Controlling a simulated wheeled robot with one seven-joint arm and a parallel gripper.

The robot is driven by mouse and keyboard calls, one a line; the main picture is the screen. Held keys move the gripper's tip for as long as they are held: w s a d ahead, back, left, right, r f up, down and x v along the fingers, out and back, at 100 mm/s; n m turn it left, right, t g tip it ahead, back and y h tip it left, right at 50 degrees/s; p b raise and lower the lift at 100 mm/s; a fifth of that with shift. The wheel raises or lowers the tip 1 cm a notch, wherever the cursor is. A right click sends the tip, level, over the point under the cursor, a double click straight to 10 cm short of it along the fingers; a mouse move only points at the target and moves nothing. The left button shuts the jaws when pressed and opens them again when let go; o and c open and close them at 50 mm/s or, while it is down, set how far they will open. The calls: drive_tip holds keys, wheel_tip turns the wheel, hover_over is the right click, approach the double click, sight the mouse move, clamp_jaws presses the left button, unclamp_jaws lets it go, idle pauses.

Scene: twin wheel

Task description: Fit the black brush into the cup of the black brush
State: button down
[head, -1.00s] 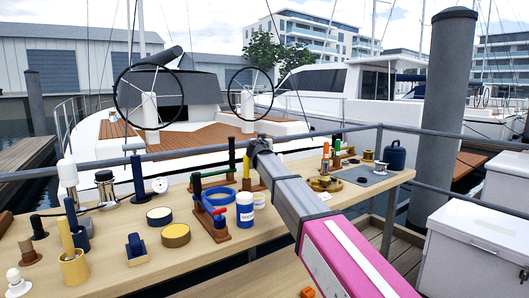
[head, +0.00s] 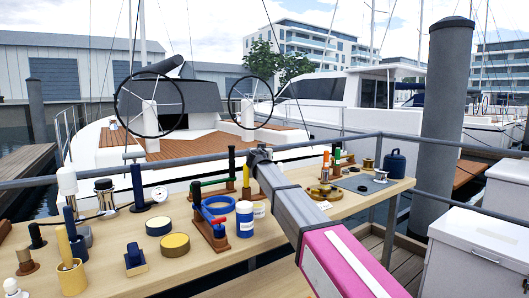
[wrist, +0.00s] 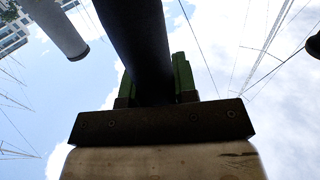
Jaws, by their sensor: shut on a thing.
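My gripper (wrist: 155,90) shows its green fingers in the wrist view, shut on the black brush (wrist: 138,40). Only a thick black length of the brush shows, running up and out of the picture; its ends are hidden. In the head view my arm covers the fingers and the brush, and the arm's far end is over the back part of the table. At the table's left stand a yellow cup (head: 72,281) with a yellow brush (head: 63,244) and a blue brush (head: 70,221) in a blue holder. I cannot tell which piece is the black brush's cup.
Bare wood shows along the front.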

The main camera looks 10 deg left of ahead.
wheel_tip(320, 180, down, 6)
idle(2.5)
drive_tip(key=c, duration=0.8)
unclamp_jaws()
drive_tip(key=s, duration=0.7)
drive_tip(key=shift+s+d, duration=0.2)
drive_tip(key=shift+s, duration=0.05)
